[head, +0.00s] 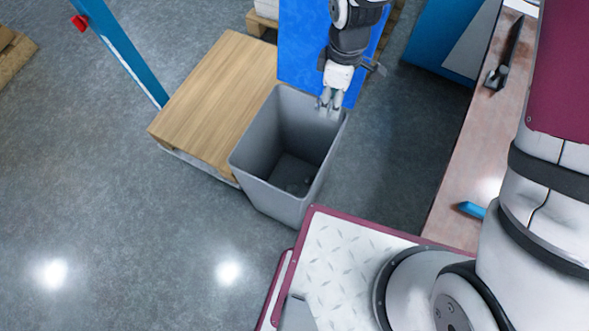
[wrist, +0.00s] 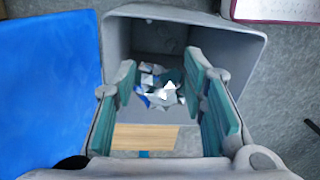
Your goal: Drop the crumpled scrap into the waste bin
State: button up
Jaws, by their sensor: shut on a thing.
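The crumpled scrap (wrist: 163,92) is silvery with bits of blue and shows between the fingers in the wrist view. My gripper (wrist: 162,82) has teal finger pads and is shut on the scrap. In the head view my gripper (head: 329,104) points down at the back right rim of the waste bin, and the scrap is hard to make out there. The grey waste bin (head: 262,185) is open-topped and stands upright on the floor. Its inside (wrist: 190,40) shows behind the scrap in the wrist view. Some small dark thing lies on the bin's floor, too unclear to name.
A wooden-topped low platform (head: 215,95) stands left of the bin. A bright blue panel (head: 300,45) is behind the bin, close to my gripper. A long bench (head: 470,160) with a black tool (head: 505,60) is at the right.

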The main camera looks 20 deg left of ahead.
jog(key=s+a+f+n+b, duration=0.4)
jog(key=a+f+n+b, duration=0.1)
jog(key=f, duration=0.6)
jog(key=shift+a+f+n+b, duration=0.3)
jog(key=shift+a+b, duration=0.25)
jog(key=shift+b, duration=0.4)
jog(key=shift+s, duration=0.1)
jog(key=shift+c, duration=0.2)
jog(key=o, duration=0.8)
jog(key=shift+o, duration=0.2)
notch_tip(320, 180, up, 12)
jog(key=shift+w+a, duration=0.25)
jog(key=shift+w, duration=0.2)
